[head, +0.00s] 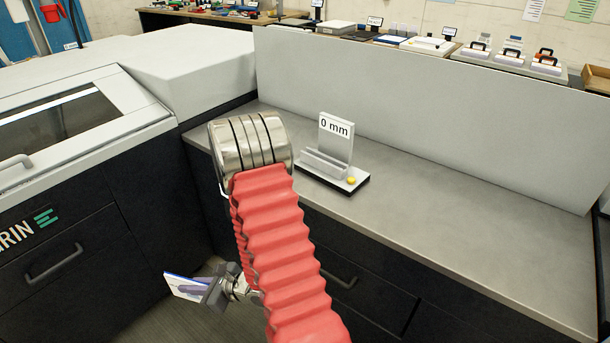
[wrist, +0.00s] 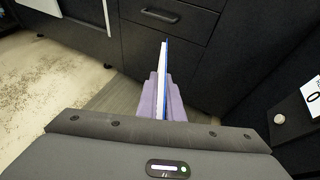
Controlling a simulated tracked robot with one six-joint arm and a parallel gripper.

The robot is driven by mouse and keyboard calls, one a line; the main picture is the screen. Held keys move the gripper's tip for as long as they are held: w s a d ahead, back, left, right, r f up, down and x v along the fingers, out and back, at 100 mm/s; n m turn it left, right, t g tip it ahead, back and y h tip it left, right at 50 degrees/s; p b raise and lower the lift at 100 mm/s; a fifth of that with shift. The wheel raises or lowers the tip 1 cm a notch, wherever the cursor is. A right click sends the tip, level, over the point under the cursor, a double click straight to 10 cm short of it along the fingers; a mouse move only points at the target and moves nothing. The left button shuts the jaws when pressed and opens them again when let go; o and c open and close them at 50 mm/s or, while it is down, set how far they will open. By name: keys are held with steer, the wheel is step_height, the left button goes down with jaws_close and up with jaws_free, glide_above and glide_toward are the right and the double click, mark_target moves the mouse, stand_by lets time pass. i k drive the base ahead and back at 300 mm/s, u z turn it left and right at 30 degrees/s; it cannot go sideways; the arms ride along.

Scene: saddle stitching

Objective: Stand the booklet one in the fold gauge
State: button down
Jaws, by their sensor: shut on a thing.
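The fold gauge (head: 330,150) stands on the grey counter, with a tall upright plate marked "0 mm", a low front ledge and a yellow button. Its dark base edge also shows at the right of the wrist view (wrist: 302,118). My gripper (head: 208,290) is low in front of the cabinet, below the counter top and left of the gauge. It is shut on a thin booklet (head: 183,287), white and blue, held clear of everything. In the wrist view the booklet (wrist: 163,80) shows edge-on between the purple fingers. The gripped part of it is hidden.
The grey counter (head: 440,220) is clear right of the gauge, with a grey panel (head: 420,110) behind it. A large white and black machine (head: 80,130) stands at the left. Black cabinet drawers (head: 350,265) are below the counter. My red-sleeved arm covers part of the counter edge.

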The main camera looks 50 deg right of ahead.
mark_target(322, 169)
steer(key=z, duration=0.4)
steer(key=k, duration=1.1)
steer(key=z, duration=0.15)
steer(key=i, duration=0.9)
steer(key=u, duration=0.1)
